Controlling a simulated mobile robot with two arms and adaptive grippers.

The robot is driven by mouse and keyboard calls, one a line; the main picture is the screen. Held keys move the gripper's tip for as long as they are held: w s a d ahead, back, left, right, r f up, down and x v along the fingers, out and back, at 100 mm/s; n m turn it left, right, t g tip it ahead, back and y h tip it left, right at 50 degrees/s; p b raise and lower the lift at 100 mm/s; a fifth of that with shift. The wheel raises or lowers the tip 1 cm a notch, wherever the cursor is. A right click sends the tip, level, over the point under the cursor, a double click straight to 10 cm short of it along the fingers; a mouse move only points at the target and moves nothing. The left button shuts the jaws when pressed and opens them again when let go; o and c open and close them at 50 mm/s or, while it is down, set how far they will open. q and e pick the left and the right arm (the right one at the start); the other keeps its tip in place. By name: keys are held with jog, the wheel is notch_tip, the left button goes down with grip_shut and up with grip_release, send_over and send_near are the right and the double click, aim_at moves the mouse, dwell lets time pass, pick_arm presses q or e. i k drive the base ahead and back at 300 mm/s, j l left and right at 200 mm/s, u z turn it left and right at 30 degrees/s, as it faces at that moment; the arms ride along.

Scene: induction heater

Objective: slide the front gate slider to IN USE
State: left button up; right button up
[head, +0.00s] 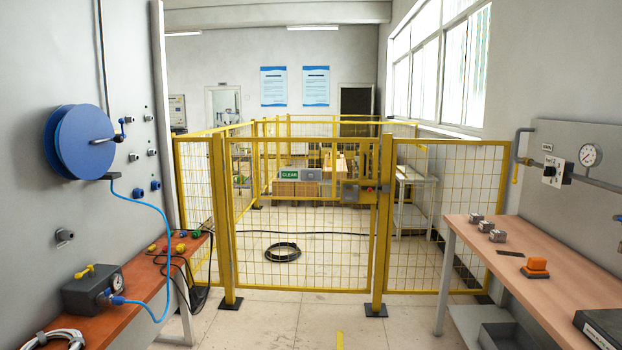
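A yellow mesh gate (305,287) stands straight ahead and looks shut between two yellow posts. A sign on its middle reads CLEAR in a green field (289,175). A grey plate (311,174) sits at the right of the green field, apparently the slider covering the other half. No IN USE wording shows. A grey latch box (350,192) with a small red part is at the gate's right edge. Neither of my grippers is in view.
A blue hose reel (77,142) hangs on the left wall above an orange-brown bench (150,290). A wooden bench (540,262) with small blocks lines the right. Floor before the gate is clear. A coiled black hose (282,252) lies behind the gate.

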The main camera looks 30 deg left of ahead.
aim_at(306, 174)
jog(key=i+j, duration=1.6)
jog(key=l+z, duration=0.05)
